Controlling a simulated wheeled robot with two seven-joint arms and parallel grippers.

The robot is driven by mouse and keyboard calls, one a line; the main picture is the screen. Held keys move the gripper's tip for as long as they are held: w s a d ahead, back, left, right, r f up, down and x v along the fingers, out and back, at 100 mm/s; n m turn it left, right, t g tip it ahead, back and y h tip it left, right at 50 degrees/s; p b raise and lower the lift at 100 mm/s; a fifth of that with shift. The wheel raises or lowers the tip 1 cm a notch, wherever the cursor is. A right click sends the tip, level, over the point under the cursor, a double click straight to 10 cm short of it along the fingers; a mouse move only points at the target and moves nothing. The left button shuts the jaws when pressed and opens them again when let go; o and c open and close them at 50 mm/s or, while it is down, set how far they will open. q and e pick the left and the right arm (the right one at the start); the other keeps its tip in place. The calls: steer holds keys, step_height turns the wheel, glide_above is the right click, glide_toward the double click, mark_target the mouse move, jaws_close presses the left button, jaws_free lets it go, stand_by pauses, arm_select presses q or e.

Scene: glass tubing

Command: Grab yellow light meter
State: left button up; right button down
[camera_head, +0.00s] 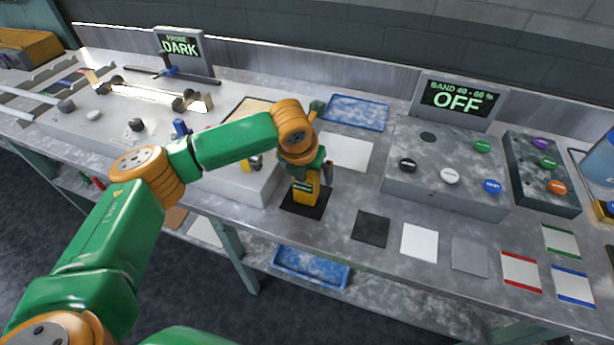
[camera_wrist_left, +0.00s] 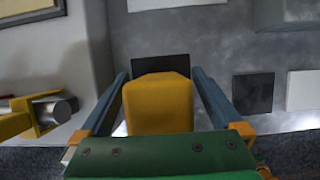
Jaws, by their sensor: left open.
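The yellow light meter (camera_head: 304,190) stands on a black square mat (camera_head: 295,208) near the bench's front edge, with a small green display on its face. In the left wrist view the yellow meter (camera_wrist_left: 158,102) fills the space between my two fingers, and part of the dark mat (camera_wrist_left: 160,67) shows beyond it. My left gripper (camera_wrist_left: 164,84) is open, with one finger on each side of the meter; gaps show beside it. In the head view my left wrist hides the meter's top. My right gripper is not in view.
A grey console (camera_head: 445,185) with coloured buttons and an "OFF" display (camera_head: 457,98) stands to the right. A raised light-grey block (camera_head: 235,183) is close on the left. Flat squares, including a black one (camera_head: 370,229) and a white one (camera_head: 419,243), lie along the front edge.

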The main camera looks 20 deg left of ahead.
arm_select(q)
jaws_close()
steer(key=shift+r, duration=0.1)
